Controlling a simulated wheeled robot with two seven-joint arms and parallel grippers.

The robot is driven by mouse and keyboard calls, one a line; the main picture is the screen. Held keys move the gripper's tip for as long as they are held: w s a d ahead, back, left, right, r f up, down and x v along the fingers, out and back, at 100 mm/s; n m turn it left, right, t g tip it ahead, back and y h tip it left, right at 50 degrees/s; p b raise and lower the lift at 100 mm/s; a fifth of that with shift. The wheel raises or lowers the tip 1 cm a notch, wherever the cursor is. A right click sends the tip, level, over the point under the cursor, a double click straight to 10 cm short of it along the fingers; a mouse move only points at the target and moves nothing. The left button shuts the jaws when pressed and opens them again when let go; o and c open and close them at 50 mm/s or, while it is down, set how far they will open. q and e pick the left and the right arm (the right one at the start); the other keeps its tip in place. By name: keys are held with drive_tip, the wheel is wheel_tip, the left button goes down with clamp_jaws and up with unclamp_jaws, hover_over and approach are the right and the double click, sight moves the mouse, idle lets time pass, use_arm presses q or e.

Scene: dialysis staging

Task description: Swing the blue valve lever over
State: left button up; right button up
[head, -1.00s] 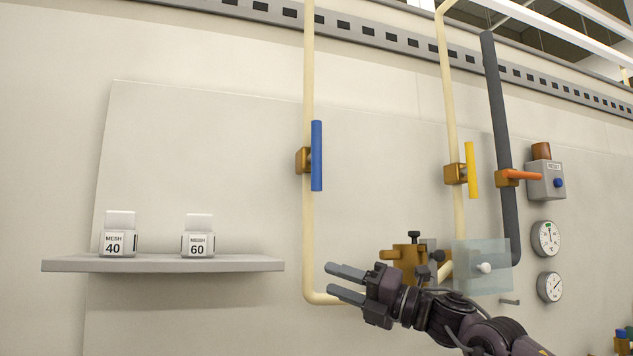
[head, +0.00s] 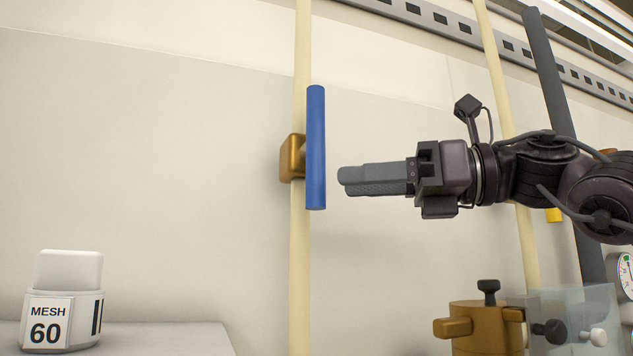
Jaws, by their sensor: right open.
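The blue valve lever (head: 316,150) stands upright along a cream vertical pipe (head: 301,265), in the upper middle of the head view. Its brass valve body (head: 291,158) sits behind it on the pipe. My right gripper (head: 342,181) comes in from the right, with its fingers pointing left at the lever. The fingertips are a short way right of the lever's lower half and look apart from it. The gripper is open with nothing in it; one finger partly covers the other. My left gripper is not in view.
A jar labelled MESH 60 (head: 62,305) stands on a shelf (head: 165,340) at lower left. A brass fitting (head: 485,327) and a clear panel (head: 590,310) are at lower right. Another cream pipe (head: 527,250) and a dark pipe (head: 553,75) run behind my right arm. The wall left of the lever is clear.

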sight(317, 186)
drive_tip(key=p+x, duration=0.1)
drive_tip(key=x, duration=0.2)
drive_tip(key=shift+a+r, duration=0.2)
drive_tip(key=p+x, duration=0.1)
drive_tip(key=x, duration=0.1)
drive_tip(key=shift+w+a+f+p, duration=0.2)
drive_tip(key=shift+w+a+p, duration=0.05)
drive_tip(key=shift+a+p, duration=0.1)
drive_tip(key=c, duration=0.3)
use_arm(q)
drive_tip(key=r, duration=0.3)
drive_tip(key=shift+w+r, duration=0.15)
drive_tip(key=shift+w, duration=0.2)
use_arm(e)
clamp_jaws()
